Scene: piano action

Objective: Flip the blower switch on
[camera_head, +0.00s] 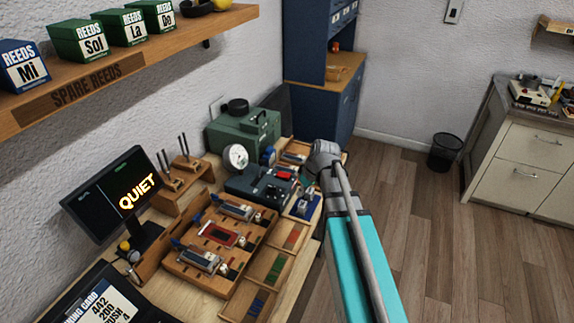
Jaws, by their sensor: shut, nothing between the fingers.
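A green machine box (243,130) with a black knob on top stands at the back of the bench and looks like the blower. A round white gauge (236,156) is in front of it. A dark blue unit (258,187) with small red parts on top sits before the gauge. I cannot make out which part is the blower switch or how it is set. My arm comes in from the lower right, and my gripper (307,180) is at the bench's right side, right of the blue unit. It is shut and empty, small and partly hidden by my wrist.
A wooden jig (196,268) with several reed parts and small trays fills the bench front. A monitor (117,196) reading QUIET stands at the left. A shelf of reed boxes (80,40) hangs above. Open floor (420,220) lies right of the bench.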

